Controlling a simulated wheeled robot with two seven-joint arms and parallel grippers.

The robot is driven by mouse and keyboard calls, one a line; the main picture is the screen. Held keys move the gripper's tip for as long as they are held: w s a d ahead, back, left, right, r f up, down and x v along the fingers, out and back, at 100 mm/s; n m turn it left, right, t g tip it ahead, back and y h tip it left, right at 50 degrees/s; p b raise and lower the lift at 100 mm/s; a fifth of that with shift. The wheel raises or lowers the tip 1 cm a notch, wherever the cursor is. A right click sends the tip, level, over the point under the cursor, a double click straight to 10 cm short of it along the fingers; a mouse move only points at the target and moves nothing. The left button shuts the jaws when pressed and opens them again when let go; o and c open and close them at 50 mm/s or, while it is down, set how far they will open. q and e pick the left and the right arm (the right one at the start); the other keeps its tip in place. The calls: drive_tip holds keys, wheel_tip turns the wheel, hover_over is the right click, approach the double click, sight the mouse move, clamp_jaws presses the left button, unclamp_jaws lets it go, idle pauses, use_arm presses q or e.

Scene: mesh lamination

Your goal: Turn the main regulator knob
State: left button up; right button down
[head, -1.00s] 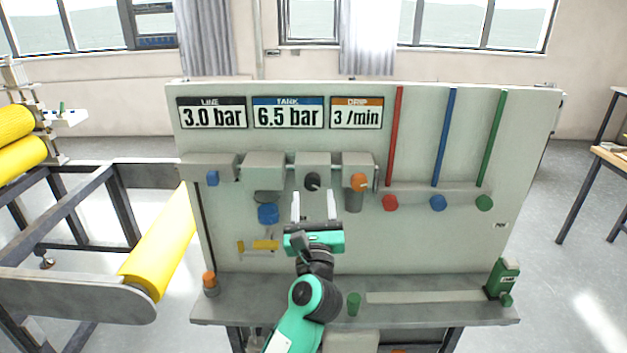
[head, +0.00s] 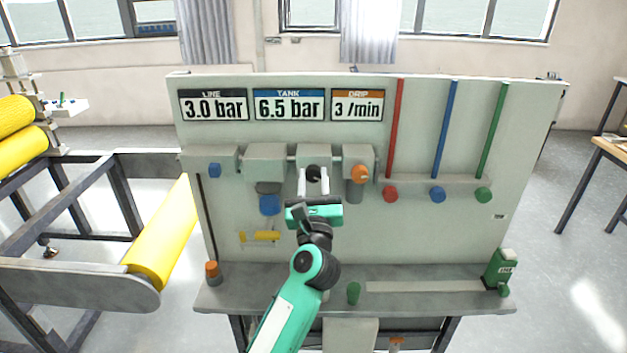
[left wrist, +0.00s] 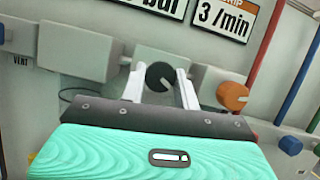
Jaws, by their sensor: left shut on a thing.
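The black regulator knob (head: 313,172) sits on a grey block of the panel, below the three displays. The main regulator knob is not labelled in view; I take it to be this one. My left gripper (head: 314,176) has its two pale fingers on either side of the knob and is shut on it. In the left wrist view the black knob (left wrist: 160,76) shows between the fingers, with a thin light mark on its face. The displays read LINE 3.0 bar (head: 213,106), TANK 6.5 bar (head: 288,106) and DRIP 3 /min (head: 357,106). My right gripper is not in view.
An orange knob (head: 360,174) is close on the right, and a blue-bottomed bowl (head: 269,204) hangs at the left. Red, blue and green tubes (head: 444,130) rise at the right.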

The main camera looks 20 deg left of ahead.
use_arm(q)
drive_tip(key=shift+a+r+m+t+h+p, duration=0.15)
drive_tip(key=shift+m+h+p, duration=1.1)
drive_tip(key=shift+m+p, duration=1.25)
drive_tip(key=shift+r+m+t+h+p, duration=0.15)
drive_tip(key=shift+m+h+p, duration=1.1)
drive_tip(key=shift+m+p, duration=1.25)
drive_tip(key=shift+f+m+h+p, duration=0.25)
drive_tip(key=shift+m+h+p, duration=0.3)
drive_tip(key=shift+p, duration=0.75)
drive_tip(key=o, duration=1)
drive_tip(key=shift+s, duration=0.15)
drive_tip(key=shift+s+f, duration=0.25)
drive_tip(key=shift+s, duration=0.05)
drive_tip(key=shift+b+v, duration=2.5)
drive_tip(key=shift+v, duration=4)
